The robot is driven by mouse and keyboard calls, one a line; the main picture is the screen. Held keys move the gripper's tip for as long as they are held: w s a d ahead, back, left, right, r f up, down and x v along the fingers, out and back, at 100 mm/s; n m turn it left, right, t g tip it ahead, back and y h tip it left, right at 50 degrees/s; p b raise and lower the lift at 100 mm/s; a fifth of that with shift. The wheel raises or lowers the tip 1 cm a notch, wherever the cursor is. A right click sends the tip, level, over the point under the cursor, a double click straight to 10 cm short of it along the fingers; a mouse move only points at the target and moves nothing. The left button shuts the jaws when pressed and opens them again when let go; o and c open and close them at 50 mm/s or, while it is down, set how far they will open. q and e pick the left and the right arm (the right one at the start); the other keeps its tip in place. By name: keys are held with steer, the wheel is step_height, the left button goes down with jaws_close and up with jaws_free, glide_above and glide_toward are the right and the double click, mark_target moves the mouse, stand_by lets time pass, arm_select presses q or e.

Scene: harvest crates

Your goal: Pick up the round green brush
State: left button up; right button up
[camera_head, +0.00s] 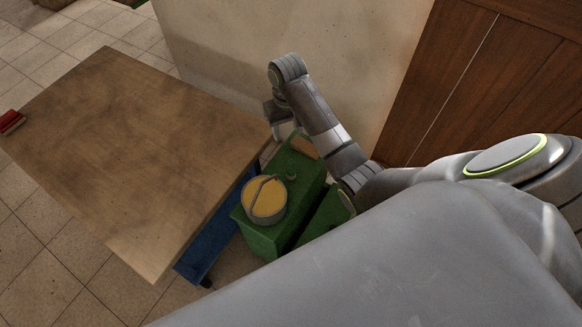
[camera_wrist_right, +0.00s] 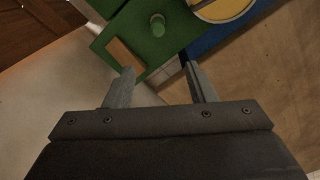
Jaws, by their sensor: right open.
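A small round green thing (camera_head: 291,172), likely the round green brush, stands on the green cart top (camera_head: 311,178). In the right wrist view the round green thing (camera_wrist_right: 157,25) shows as a short upright knob, beyond the fingertips and nearly between them in the picture. My right gripper (camera_wrist_right: 160,76) is open with nothing between its fingers. In the head view its arm reaches over the cart's far end, and its fingertips are hard to make out. My left gripper is not in view.
A round yellow container with a grey rim and handle (camera_head: 264,198) sits at the cart's near end. A tan block (camera_head: 304,147) lies at the far end. A wooden table (camera_head: 140,150) adjoins on the left, with a red object (camera_head: 11,122). A wall (camera_head: 300,35) stands behind.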

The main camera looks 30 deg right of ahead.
mark_target(291, 162)
step_height(291, 162, down, 11)
steer(key=shift+s+f+b, duration=0.1)
steer(key=shift+f+b, duration=0.05)
steer(key=shift+b, duration=0.95)
steer(key=f, duration=0.2)
steer(key=s+f+b, duration=0.1)
steer(key=f, duration=0.1)
steer(key=shift+d+f, duration=0.1)
steer(key=shift+f, duration=0.65)
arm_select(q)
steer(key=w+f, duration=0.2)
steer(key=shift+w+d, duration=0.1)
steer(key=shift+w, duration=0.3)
arm_select(e)
steer(key=c, duration=1.1)
